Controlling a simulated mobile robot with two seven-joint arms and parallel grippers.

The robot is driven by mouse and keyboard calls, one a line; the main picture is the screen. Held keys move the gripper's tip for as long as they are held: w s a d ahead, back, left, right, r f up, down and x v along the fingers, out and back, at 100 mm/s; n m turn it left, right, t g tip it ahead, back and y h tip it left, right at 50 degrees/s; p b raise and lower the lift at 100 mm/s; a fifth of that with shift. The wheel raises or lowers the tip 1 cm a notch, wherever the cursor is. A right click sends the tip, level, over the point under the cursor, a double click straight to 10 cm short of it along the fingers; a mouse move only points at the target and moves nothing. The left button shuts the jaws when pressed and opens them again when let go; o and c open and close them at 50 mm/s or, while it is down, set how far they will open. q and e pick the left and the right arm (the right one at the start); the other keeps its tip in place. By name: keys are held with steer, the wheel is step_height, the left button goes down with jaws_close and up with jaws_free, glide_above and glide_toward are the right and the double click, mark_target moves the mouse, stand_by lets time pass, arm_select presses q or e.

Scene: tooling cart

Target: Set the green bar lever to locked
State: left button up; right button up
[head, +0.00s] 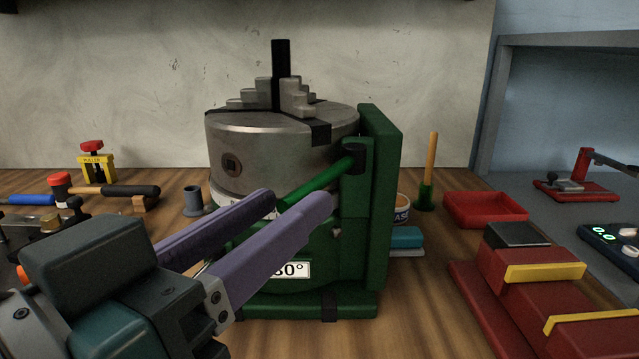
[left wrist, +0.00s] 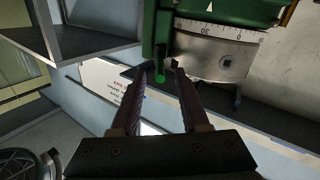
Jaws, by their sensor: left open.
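The green bar lever (head: 320,184) is a bright green rod on the dark green base (head: 382,165) of a machine with a round steel chuck (head: 265,150). Its upper end meets a black pivot on the upright, and it slopes down to the left. Its lower end is partly hidden behind my fingers. My left gripper (head: 298,200) is open, with its two purple fingers around the lever's lower part. In the left wrist view, the lever's green end (left wrist: 160,79) shows between the two separated fingertips (left wrist: 158,72). My right gripper is not in view.
A yellow puller (head: 97,166) and several tools lie at the left. An orange-handled brush (head: 429,165), a red tray (head: 485,209) and a red block with yellow strips (head: 535,290) stand at the right. Bare wood shows at front centre.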

mark_target(320, 175)
arm_select(q)
steer(key=x, duration=0.6)
steer(key=shift+w+d, duration=0.1)
steer(key=shift+w, duration=0.05)
jaws_close()
stand_by(1.2)
